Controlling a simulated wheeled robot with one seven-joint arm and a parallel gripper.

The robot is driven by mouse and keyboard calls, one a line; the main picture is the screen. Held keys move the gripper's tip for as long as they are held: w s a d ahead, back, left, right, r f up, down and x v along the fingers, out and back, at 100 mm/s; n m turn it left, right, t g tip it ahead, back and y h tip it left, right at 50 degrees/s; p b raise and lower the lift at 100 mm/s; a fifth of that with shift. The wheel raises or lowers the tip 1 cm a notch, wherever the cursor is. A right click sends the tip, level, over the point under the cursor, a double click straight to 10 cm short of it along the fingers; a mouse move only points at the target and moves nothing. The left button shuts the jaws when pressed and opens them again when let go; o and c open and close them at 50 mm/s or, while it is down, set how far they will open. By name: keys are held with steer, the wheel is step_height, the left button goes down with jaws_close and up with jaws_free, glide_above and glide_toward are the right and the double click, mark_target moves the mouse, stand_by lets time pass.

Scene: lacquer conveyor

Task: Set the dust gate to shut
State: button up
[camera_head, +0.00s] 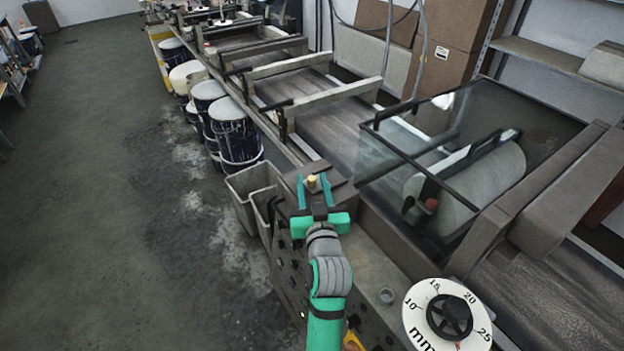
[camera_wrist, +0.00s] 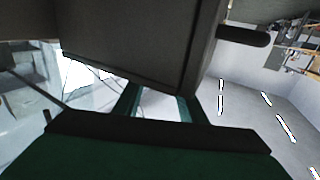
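My gripper (camera_head: 314,182), with green fingers, reaches over the near side of the conveyor in the head view. Its fingers are apart, and a small brass-coloured knob (camera_head: 311,182) shows between the tips. I cannot tell whether they touch it. The knob is at a grey box (camera_head: 342,196) on the machine's edge. In the wrist view the fingers (camera_wrist: 155,103) are spread below a large dark box (camera_wrist: 140,40) that hides their tips. A short black handle (camera_wrist: 243,36) sticks out of that box. No part is clearly marked as the dust gate, and its setting cannot be read.
A glass-sided hood (camera_head: 480,110) over a roller stands right of my gripper. A white dial (camera_head: 420,322) marked in mm is at the front right. Grey bins (camera_head: 240,205) and blue-white drums (camera_head: 235,135) line the conveyor's left side. The floor (camera_head: 90,200) further left is clear.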

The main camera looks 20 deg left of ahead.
steer(key=shift+x, duration=0.85)
